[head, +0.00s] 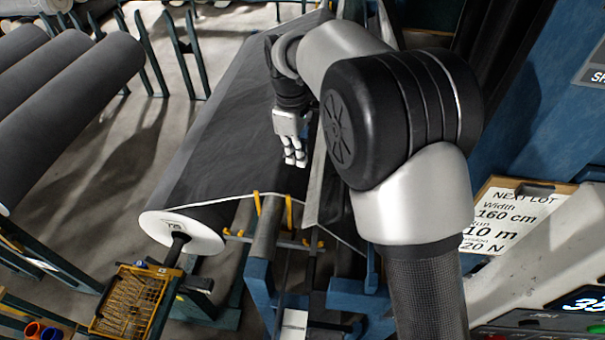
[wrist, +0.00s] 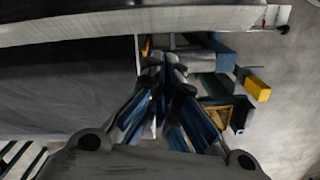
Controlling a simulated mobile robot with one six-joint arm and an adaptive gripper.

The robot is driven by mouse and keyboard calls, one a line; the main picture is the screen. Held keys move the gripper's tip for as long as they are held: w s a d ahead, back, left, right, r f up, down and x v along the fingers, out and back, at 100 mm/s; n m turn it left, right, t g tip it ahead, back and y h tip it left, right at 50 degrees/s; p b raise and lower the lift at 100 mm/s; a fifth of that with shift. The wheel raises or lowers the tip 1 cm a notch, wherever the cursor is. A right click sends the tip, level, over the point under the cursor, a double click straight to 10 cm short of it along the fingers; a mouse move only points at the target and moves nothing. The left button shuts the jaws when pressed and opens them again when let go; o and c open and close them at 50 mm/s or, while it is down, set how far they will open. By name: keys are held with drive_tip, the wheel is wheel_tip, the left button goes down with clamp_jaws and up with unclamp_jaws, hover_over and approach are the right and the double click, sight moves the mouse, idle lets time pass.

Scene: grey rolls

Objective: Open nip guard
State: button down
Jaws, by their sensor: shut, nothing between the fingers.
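My gripper (head: 294,161) hangs over the dark web, above and behind the roller end of the blue machine frame (head: 258,285). Its fingers are together and empty. In the wrist view the gripper (wrist: 166,68) points toward blue and yellow machine parts, with its fingertips close together. I see no contact between my gripper and these parts. My arm hides part of the machine's right side.
A large dark roll with a white end (head: 182,232) lies left of the frame. More grey rolls (head: 70,105) lie at the upper left. A yellow basket (head: 128,300) stands at lower left. A NEXT LOT clipboard (head: 508,215) is at the right.

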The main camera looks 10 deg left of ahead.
wheel_tip(320, 180, down, 12)
drive_tip(key=a+r+n, duration=0.1)
drive_tip(key=a+n, duration=0.1)
drive_tip(key=n, duration=0.1)
drive_tip(key=shift+d+r, duration=1.25)
drive_tip(key=shift+d+r, duration=0.1)
drive_tip(key=shift+r, duration=0.1)
